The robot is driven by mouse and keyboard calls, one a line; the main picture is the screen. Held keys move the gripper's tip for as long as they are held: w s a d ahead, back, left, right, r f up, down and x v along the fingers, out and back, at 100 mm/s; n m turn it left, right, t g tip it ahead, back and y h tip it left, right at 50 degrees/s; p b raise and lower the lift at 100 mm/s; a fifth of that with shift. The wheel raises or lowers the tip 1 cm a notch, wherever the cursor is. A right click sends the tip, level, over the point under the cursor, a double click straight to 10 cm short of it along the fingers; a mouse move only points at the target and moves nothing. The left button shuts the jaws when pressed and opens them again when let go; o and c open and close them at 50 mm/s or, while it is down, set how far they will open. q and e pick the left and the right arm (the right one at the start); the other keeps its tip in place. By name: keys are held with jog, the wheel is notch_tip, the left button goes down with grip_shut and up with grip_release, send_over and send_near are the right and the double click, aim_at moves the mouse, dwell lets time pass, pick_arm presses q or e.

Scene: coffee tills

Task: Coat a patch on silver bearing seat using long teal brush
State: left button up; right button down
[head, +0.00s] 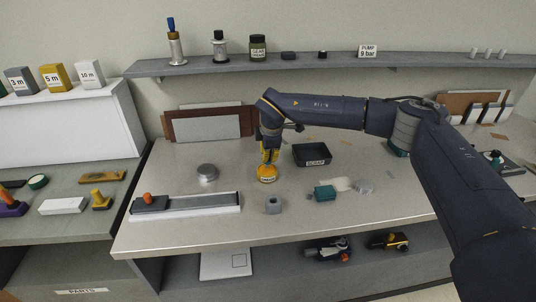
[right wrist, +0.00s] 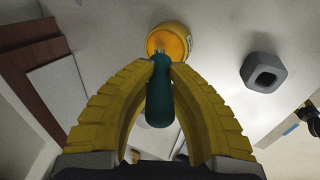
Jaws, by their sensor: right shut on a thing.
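My right gripper (head: 268,158) is low over the table, directly above a yellow pot (head: 267,179). In the right wrist view, its yellow fingers (right wrist: 165,72) are shut on the teal brush (right wrist: 159,100). The brush's far end meets the orange inside of the pot (right wrist: 170,38); I cannot tell how deep it reaches. A round silver piece (head: 207,172) lies left of the pot. A grey block with a hole (head: 273,206) stands in front of the pot and also shows in the right wrist view (right wrist: 264,72). Which one is the bearing seat is unclear. My left gripper is out of view.
A black scrap tray (head: 312,160) stands right of the pot. A teal block (head: 325,193) and a pale round piece (head: 363,187) lie front right. A long grey bar (head: 190,203) lies front left. A shelf (head: 330,62) with bottles runs along the wall.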

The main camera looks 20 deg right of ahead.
jog(key=shift+f, duration=0.5)
dwell(1.4)
jog(key=shift+r, duration=3.5)
